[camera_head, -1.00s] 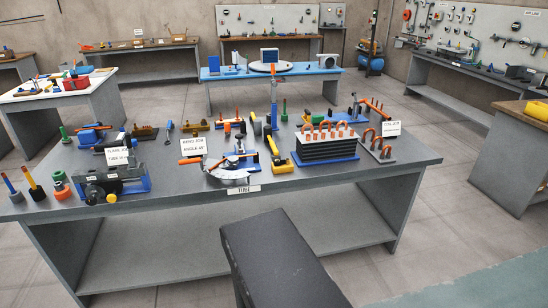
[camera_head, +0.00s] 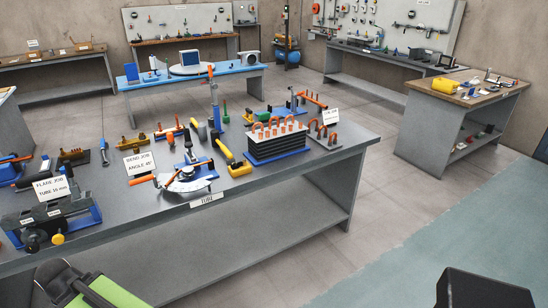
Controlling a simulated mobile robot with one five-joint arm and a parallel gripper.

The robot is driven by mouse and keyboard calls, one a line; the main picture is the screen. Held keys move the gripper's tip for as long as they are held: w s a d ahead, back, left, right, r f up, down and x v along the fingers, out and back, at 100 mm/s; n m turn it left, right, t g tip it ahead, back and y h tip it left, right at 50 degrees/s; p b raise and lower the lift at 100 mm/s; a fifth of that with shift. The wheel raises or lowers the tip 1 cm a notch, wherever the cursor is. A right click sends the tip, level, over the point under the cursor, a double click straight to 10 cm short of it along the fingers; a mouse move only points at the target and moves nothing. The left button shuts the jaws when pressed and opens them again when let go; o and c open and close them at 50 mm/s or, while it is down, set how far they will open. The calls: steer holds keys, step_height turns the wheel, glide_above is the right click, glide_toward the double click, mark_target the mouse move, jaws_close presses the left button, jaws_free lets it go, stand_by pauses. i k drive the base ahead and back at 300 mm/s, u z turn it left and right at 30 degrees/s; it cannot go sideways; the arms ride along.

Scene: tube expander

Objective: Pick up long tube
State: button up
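I cannot tell which item is the long tube. Several orange, tube-like pieces are on the grey workbench (camera_head: 262,224): a slanted orange bar (camera_head: 312,99) at its back right, and an orange piece (camera_head: 141,180) at the left of the bending tool (camera_head: 186,178). An upright blue tool with an orange top (camera_head: 214,95) stands behind them. Bent orange tubes rise from a black finned block (camera_head: 279,143) on a blue base. My gripper's fingers do not show in this view.
A flaring tool (camera_head: 50,222) is at the bench's left end. A green and dark part (camera_head: 95,290) shows at bottom left and a black box shape (camera_head: 482,290) at bottom right; I cannot tell what they are. A wooden-topped bench (camera_head: 470,95) stands right, with clear floor between.

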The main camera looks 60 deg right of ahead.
mark_target(196, 165)
steer(key=z, duration=0.45)
steer(key=i, duration=0.9)
steer(key=z, duration=0.25)
steer(key=k, duration=0.75)
steer(key=u, duration=0.25)
steer(key=i, duration=0.8)
steer(key=z, duration=0.05)
